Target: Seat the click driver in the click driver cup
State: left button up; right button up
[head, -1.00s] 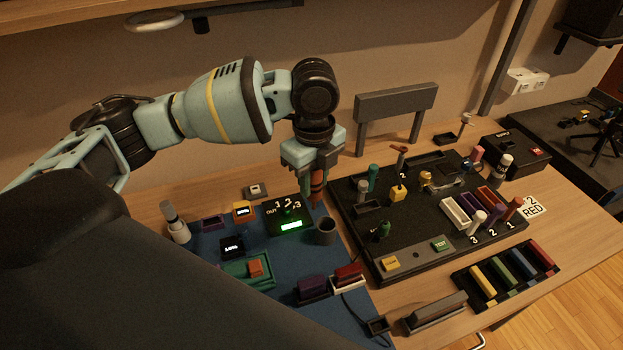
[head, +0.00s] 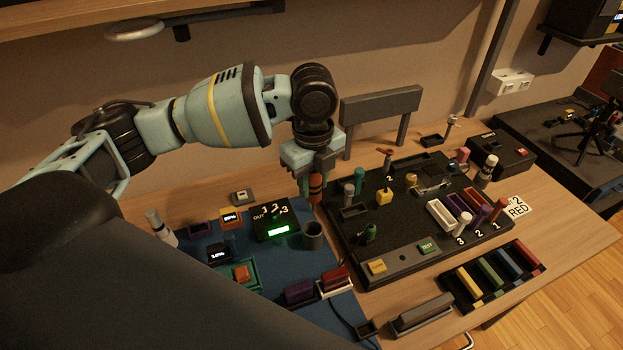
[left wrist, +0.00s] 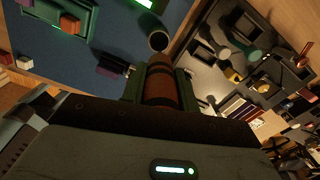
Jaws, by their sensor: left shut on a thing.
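The click driver (head: 315,190) is an orange-brown cylinder with dark bands. My left gripper (head: 314,176) is shut on it and holds it roughly upright, tip down, above the table. In the left wrist view the driver (left wrist: 158,86) sits between the two fingers. The click driver cup (head: 312,237) is a small dark grey open cylinder on the blue mat. The driver is above the cup and apart from it. In the left wrist view the cup (left wrist: 158,41) shows just past the driver's far end. My right gripper is not in view.
A black box with a green display (head: 275,222) stands just left of the cup. A black board (head: 400,228) with several pegs and blocks lies to the right. A purple block (head: 299,291) and a red block (head: 335,277) lie in front on the blue mat (head: 270,300).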

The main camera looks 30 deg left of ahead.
aim_at(313, 200)
pick_arm(q)
notch_tip(313, 200, down, 4)
jog(key=shift+s+r, duration=0.1)
jog(key=shift+r, duration=0.05)
jog(key=shift+f+b, duration=0.35)
jog(key=shift+f, duration=0.5)
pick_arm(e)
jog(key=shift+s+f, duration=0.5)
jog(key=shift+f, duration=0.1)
pick_arm(q)
jog(key=shift+p, duration=0.65)
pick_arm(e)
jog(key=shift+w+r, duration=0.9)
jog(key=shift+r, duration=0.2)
